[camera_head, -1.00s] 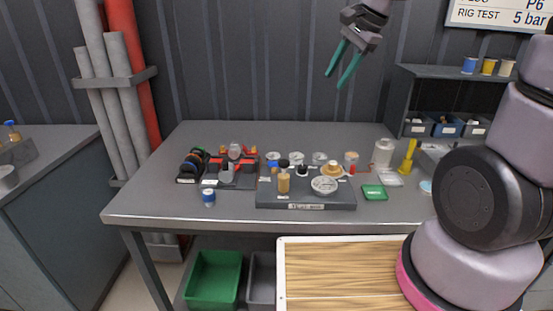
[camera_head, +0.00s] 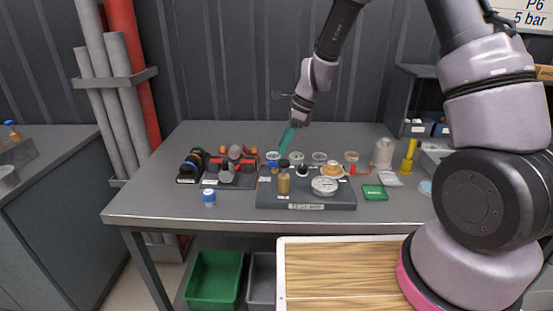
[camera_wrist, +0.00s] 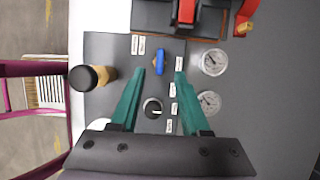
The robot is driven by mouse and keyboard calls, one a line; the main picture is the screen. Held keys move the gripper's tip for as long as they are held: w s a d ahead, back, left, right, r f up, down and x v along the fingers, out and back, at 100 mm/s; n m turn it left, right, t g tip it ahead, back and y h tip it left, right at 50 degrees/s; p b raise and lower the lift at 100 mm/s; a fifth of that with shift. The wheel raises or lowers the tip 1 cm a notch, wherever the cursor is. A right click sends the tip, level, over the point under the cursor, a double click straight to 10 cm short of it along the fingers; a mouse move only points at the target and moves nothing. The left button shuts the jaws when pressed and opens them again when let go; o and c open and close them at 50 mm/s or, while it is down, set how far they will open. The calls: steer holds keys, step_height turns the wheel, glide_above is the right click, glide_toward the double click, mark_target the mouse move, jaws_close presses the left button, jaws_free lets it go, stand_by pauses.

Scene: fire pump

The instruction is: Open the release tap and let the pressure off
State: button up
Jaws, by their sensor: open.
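The grey test board (camera_head: 335,201) lies on the bench with a brass cylinder with a black cap (camera_head: 284,181), a black knob (camera_head: 302,170) and a white dial gauge (camera_head: 324,185). A small blue tap handle (camera_wrist: 158,62) sits on the board between labels in the wrist view. The labels are too small to read, so I cannot tell which control is the release tap. My gripper (camera_head: 284,149) has green fingers and points down over the back left of the board. In the wrist view its fingers (camera_wrist: 160,74) are open and empty, with the blue handle just beyond the tips.

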mark_target(275, 162)
steer(key=x, duration=0.6)
jaws_close()
